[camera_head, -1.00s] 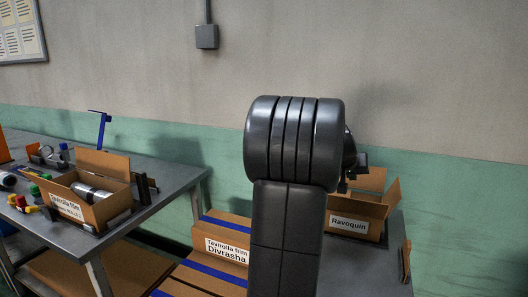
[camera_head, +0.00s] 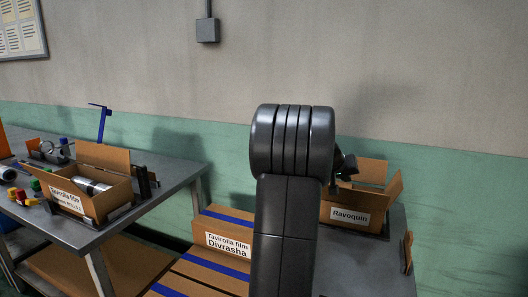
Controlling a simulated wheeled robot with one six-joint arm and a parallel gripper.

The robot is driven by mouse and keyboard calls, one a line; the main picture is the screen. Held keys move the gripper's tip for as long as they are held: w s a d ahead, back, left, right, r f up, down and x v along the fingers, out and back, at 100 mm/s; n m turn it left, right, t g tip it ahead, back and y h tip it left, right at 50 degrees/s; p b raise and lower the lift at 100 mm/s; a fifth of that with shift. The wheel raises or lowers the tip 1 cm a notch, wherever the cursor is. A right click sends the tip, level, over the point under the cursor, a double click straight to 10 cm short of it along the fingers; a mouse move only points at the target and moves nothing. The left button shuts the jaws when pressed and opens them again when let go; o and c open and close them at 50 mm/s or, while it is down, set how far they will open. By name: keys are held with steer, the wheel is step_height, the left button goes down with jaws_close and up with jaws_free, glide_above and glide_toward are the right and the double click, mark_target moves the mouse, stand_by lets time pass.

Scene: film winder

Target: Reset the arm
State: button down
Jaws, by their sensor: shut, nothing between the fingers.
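My arm rises through the middle of the view, its thick dark ribbed joint in front of the wall. My gripper (camera_head: 345,166) shows only in part as a small dark shape at the right side of that joint. It is shut and holds nothing. It appears in front of the open cardboard box labelled Ravoquin (camera_head: 349,215); I cannot tell the distance between them. The rest of the gripper is hidden behind my arm.
A left metal table (camera_head: 180,180) bears an open box labelled Tavirolla film (camera_head: 108,205) with a roll inside, and a blue stand (camera_head: 101,125). Divrasha boxes (camera_head: 228,245) stand low between the tables. The right table (camera_head: 372,262) has bare room in front.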

steer(key=shift+w+a+r+n+h, duration=0.2)
steer(key=shift+a+r+n+h, duration=0.2)
steer(key=shift+a+h, duration=0.15)
steer(key=shift+w+a+r+n+h, duration=0.2)
steer(key=shift+a+r+n+h, duration=0.15)
steer(key=shift+a+h, duration=0.15)
steer(key=shift+w+a+r+n+g+h+p, duration=0.2)
steer(key=shift+a+r+n+h+p, duration=0.2)
steer(key=shift+h, duration=0.2)
steer(key=shift+w+a+r+n+g+h+p, duration=0.2)
steer(key=shift+a+n+h+p, duration=0.1)
steer(key=shift+a+h, duration=0.25)
steer(key=shift+w+a+r+n+h+p, duration=0.15)
steer(key=shift+w+a+n+h+p, duration=0.1)
steer(key=shift+a+h+p, duration=0.25)
steer(key=shift+w+a+r+n+h+p, duration=0.1)
steer(key=shift+a+n+h+p, duration=0.15)
steer(key=shift+p, duration=0.4)
steer(key=shift+w+a+f+n+h+p, duration=0.15)
steer(key=shift+w+a+n+h+p, duration=0.15)
steer(key=shift+a+n+h+p, duration=0.6)
steer(key=shift+w+a+f+n+h+p, duration=0.2)
steer(key=shift+a+h+p, duration=0.25)
steer(key=shift+p, duration=0.85)
